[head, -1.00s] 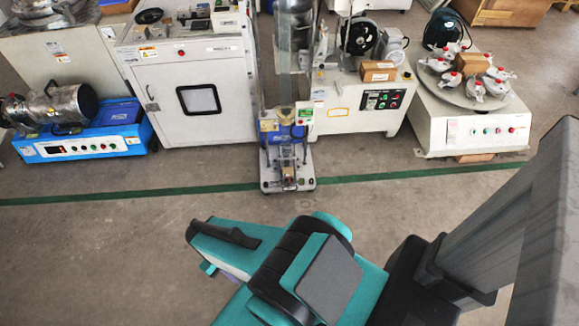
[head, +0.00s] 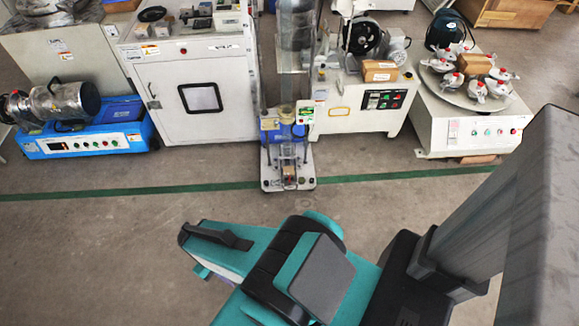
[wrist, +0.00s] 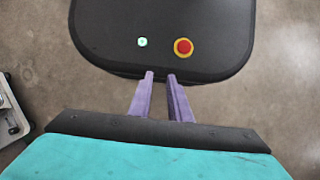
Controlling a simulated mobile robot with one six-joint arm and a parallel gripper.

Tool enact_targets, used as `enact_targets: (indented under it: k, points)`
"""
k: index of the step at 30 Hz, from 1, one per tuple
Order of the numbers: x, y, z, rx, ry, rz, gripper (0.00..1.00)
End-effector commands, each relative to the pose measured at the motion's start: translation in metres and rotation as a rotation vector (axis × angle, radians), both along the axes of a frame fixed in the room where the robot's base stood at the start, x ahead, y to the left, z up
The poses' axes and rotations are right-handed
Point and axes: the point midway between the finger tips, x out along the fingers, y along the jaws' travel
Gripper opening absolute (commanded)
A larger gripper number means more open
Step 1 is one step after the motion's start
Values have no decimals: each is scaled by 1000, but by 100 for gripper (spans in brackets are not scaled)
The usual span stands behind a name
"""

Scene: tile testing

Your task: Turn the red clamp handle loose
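I cannot single out one red clamp handle. Several pale clamp-like pieces with small red tops (head: 478,88) stand on the round grey plate (head: 440,88) of the white machine at the right back. My gripper has two purple fingers (wrist: 160,78) in the wrist view, with a gap between them and nothing held. It points over a black rounded panel with a red-and-yellow button, apparently my own base. In the head view my teal arm reaches left across the foreground, far in front of the machines, and the fingertips are mostly hidden.
A tall narrow stand with a blue part (head: 285,132) stands at centre. A white cabinet (head: 195,95) and a blue machine with a metal cylinder (head: 85,142) are to its left. A green floor line (head: 130,191) runs before them. The floor in front is clear.

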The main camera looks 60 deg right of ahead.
Motion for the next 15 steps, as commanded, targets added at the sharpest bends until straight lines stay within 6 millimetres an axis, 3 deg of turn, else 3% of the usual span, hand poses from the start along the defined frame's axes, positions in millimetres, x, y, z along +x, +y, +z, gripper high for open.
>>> enact_targets:
  k: [5,15]
  points:
    - [20,-12,-16,1,-21,-42,17]
    - [91,-84,-58,-7,-103,-205,17]
